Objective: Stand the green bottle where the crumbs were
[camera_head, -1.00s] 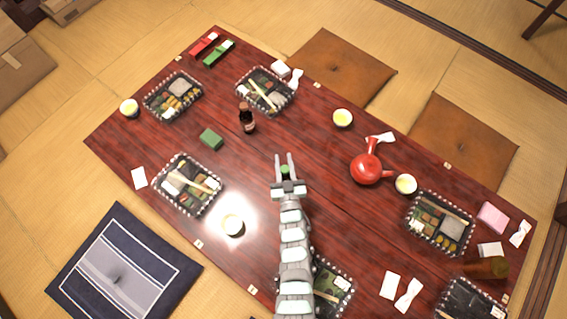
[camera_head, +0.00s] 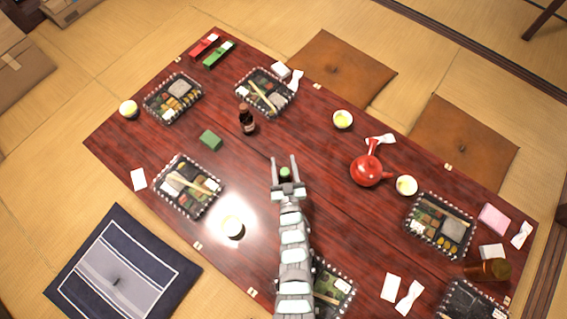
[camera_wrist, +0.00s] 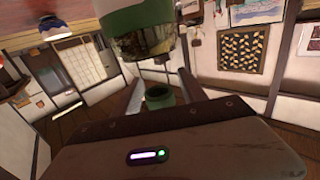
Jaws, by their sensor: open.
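The green bottle (camera_head: 285,173) shows from above as a small green disc between the fingers of my gripper (camera_head: 283,160), near the middle of the red table (camera_head: 335,215). In the wrist view, the bottle's green and white body (camera_wrist: 125,18) and its green neck (camera_wrist: 160,97) show, with the neck between the fingers of my gripper (camera_wrist: 158,90). The fingers are spread, with a gap on each side of the bottle. It looks upright, but its base is hidden. No crumbs can be made out on the table.
A brown bottle (camera_head: 247,122) and a green block (camera_head: 210,140) are up and left of my gripper. A red teapot (camera_head: 366,170) is to the right. Bento trays (camera_head: 188,186) and cups (camera_head: 233,228) stand around. The tabletop just above my gripper is clear.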

